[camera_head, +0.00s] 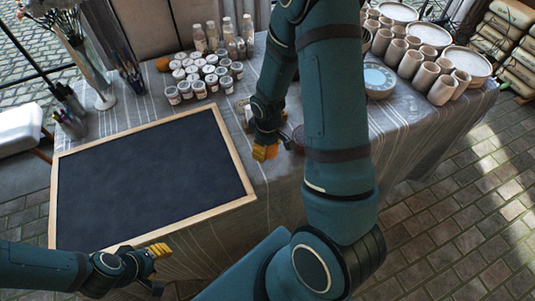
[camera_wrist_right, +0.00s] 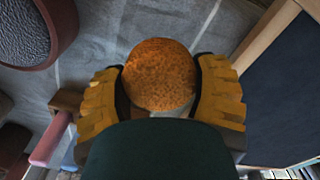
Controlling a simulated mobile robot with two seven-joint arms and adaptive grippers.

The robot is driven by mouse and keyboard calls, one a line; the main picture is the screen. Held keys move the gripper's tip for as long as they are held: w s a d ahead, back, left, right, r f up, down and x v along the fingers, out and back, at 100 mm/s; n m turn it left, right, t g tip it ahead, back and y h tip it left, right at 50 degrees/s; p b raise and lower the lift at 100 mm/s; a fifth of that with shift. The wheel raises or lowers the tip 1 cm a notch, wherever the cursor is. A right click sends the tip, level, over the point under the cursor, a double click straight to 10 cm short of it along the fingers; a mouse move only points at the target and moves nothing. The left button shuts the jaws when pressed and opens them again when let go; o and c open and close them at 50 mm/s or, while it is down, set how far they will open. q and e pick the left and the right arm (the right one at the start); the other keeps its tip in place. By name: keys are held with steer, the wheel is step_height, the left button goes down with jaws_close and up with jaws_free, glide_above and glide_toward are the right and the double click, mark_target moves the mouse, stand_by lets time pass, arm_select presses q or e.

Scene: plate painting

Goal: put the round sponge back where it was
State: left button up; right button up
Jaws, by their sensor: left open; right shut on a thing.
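The round orange sponge (camera_wrist_right: 160,75) sits between the yellow finger pads of my right gripper (camera_wrist_right: 160,82) in the right wrist view. The gripper is shut on it, with a pad on each side. In the head view my right gripper (camera_head: 265,152) is over the table just right of the blackboard's right edge; the sponge cannot be told apart from the pads there. My left gripper (camera_head: 158,268) is open and empty at the blackboard's front edge.
The wood-framed blackboard (camera_head: 150,180) fills the table's left part. Paint jars (camera_head: 205,75) stand behind it, with an orange rounded thing (camera_head: 163,64) beside them. Cups (camera_head: 425,75) and a blue plate (camera_head: 378,80) are at the right. A dark round dish (camera_wrist_right: 35,30) is near the right gripper.

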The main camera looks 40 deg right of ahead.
mark_target(267, 154)
steer(key=shift+f+b, duration=0.35)
steer(key=shift+f, duration=1.3)
steer(key=shift+f, duration=0.15)
steer(key=o, duration=1.2)
steer(key=shift+r, duration=0.35)
step_height(267, 154, up, 12)
steer(key=p, duration=0.3)
steer(key=shift+f, duration=0.15)
